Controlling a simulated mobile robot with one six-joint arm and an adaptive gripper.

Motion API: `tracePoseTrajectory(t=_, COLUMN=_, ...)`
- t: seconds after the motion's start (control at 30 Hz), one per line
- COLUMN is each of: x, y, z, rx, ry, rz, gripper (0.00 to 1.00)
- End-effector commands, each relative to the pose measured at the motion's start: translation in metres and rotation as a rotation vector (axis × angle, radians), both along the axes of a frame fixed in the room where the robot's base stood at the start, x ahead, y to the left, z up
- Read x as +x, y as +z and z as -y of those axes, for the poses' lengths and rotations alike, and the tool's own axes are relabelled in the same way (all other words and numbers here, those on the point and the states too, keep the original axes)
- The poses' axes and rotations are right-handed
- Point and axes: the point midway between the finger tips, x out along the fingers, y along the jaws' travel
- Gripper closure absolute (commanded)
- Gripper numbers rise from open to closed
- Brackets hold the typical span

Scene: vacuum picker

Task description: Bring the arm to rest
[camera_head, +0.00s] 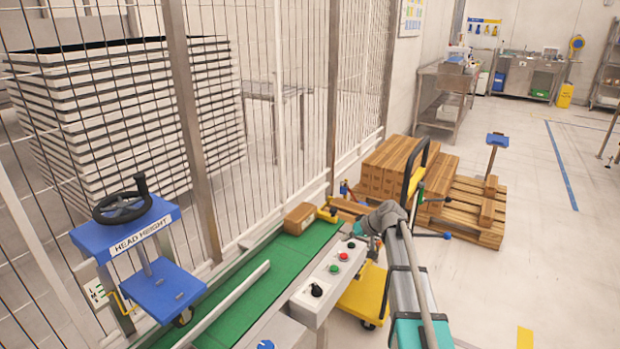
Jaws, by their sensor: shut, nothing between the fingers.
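My arm reaches up from the bottom right of the view, beside the green conveyor. My gripper (361,227) is at its far end, small and grey, just right of the conveyor's far end and above the control box. It is shut, with nothing seen in it. The fingertips are too small to make out clearly. A brown box (299,219) lies on the far part of the green conveyor (262,278), to the left of my gripper and apart from it.
A control box (328,284) with buttons runs along the conveyor's right side. A yellow cart (362,298) stands close by my arm. Pallets with stacked brown boxes (398,166) are beyond. A blue "HEAD HEIGHT" stand (125,234) and mesh fence are left. Floor at right is clear.

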Motion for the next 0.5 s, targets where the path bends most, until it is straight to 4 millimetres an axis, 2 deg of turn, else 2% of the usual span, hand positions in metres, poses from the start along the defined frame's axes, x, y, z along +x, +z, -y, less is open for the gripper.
tracePoseTrajectory(t=0.17, x=-0.032, y=-0.009, z=-0.01, rx=-0.05, ry=-0.002, rz=-0.056, gripper=1.0)
tracePoseTrajectory(t=0.27, x=-0.065, y=-0.019, z=-0.017, rx=-0.109, ry=-0.009, rz=-0.119, gripper=1.0)
tracePoseTrajectory(t=0.5, x=-0.167, y=-0.043, z=-0.026, rx=-0.322, ry=-0.073, rz=-0.306, gripper=1.0)
